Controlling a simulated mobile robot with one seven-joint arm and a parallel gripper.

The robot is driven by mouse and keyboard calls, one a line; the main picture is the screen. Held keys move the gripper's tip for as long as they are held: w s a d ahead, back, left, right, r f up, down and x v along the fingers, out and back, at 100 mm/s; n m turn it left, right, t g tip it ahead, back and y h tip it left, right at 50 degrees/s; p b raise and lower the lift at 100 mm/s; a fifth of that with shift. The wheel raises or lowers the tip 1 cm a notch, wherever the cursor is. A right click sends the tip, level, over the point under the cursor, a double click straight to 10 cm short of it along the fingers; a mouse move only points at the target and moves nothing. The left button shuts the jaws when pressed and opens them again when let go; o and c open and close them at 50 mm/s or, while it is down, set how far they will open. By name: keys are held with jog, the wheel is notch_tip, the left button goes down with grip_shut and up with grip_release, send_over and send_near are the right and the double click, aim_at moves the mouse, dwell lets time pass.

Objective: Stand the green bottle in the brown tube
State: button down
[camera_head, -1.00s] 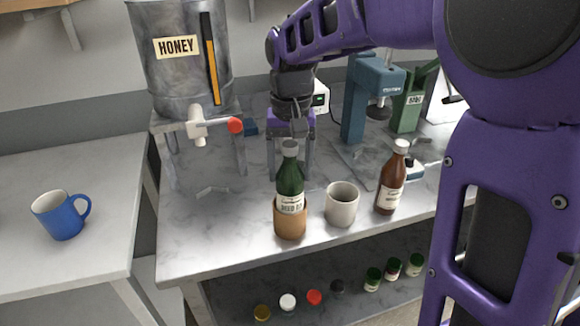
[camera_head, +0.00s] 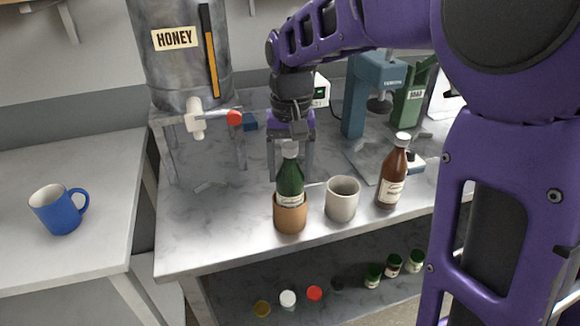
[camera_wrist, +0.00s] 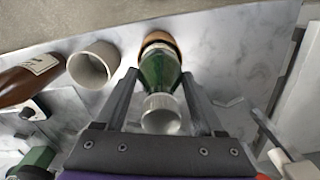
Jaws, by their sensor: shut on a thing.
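The green bottle (camera_head: 290,178) with a grey cap is upright, its lower part inside the brown tube (camera_head: 290,218). The tube stands near the front edge of the marble-topped table. The tube's rim hides the bottle's base and part of its label. My gripper (camera_head: 291,165) is at the bottle's upper part, coming from behind it. In the wrist view, my gripper's two fingers (camera_wrist: 160,82) are shut on the green bottle (camera_wrist: 159,68), one on each side, and the brown tube's rim (camera_wrist: 158,37) shows beyond the label.
A grey cup (camera_head: 342,203) stands close right of the tube, and a brown bottle (camera_head: 394,176) stands further right. A honey tank (camera_head: 165,70) on a stand is at the back left. A blue mug (camera_head: 58,212) is on the left table. Several lids and jars lie on the lower shelf.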

aim_at(290, 145)
jog(key=shift+f, duration=0.15)
grip_release()
dwell(1.0)
jog(key=shift+r+p, duration=1.3)
jog(key=shift+r, duration=0.1)
jog(key=shift+r, duration=0.2)
notch_tip(290, 145, up, 2)
jog(key=p, duration=0.2)
jog(key=shift+r+p, duration=0.25)
jog(key=shift+p, duration=0.05)
jog(key=shift+r+p, duration=0.35)
jog(key=shift+r, duration=1.3)
